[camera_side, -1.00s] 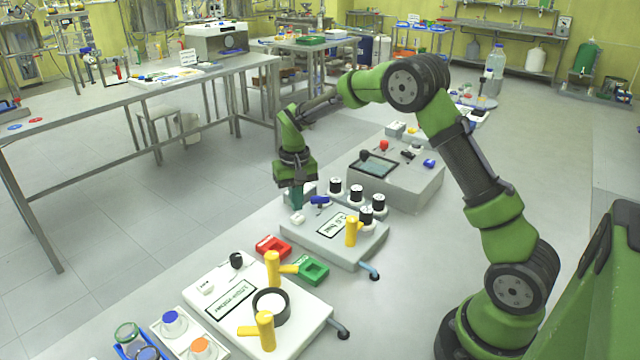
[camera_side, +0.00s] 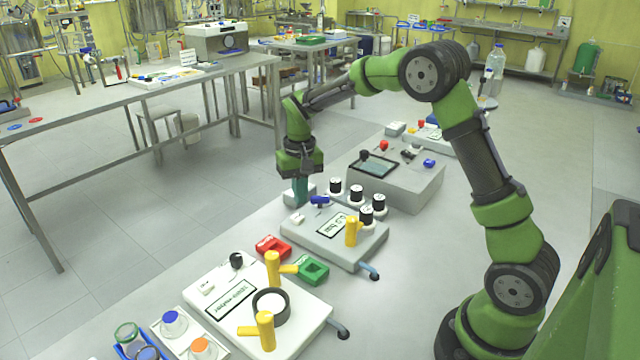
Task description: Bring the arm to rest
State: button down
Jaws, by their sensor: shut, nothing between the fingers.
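My gripper (camera_side: 300,192) points down at the end of my green arm. It is shut and empty. It hangs above the back-left end of the middle grey panel, in front of a small pale box (camera_side: 291,196). The fingertips are small in the picture, and I cannot tell how far they are from the surface below.

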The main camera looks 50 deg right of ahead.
jog(key=s+a+r+t, duration=0.2)
jog(key=s+a+r, duration=0.1)
jog(key=s, duration=0.4)
jog(key=s+a+r+n+t+y, duration=0.1)
jog(key=s+a+r+t, duration=0.1)
jog(key=s+r, duration=0.4)
jog(key=s+a+r+t, duration=0.3)
jog(key=s+a+r, duration=0.1)
jog(key=s, duration=0.6)
jog(key=shift+s+a+r+n+y, duration=0.15)
jog(key=shift+a+r+n+y, duration=0.05)
jog(key=shift+r+n+y, duration=0.25)
jog(key=c, duration=1.8)
grip_release()
jog(key=shift+c, duration=0.2)
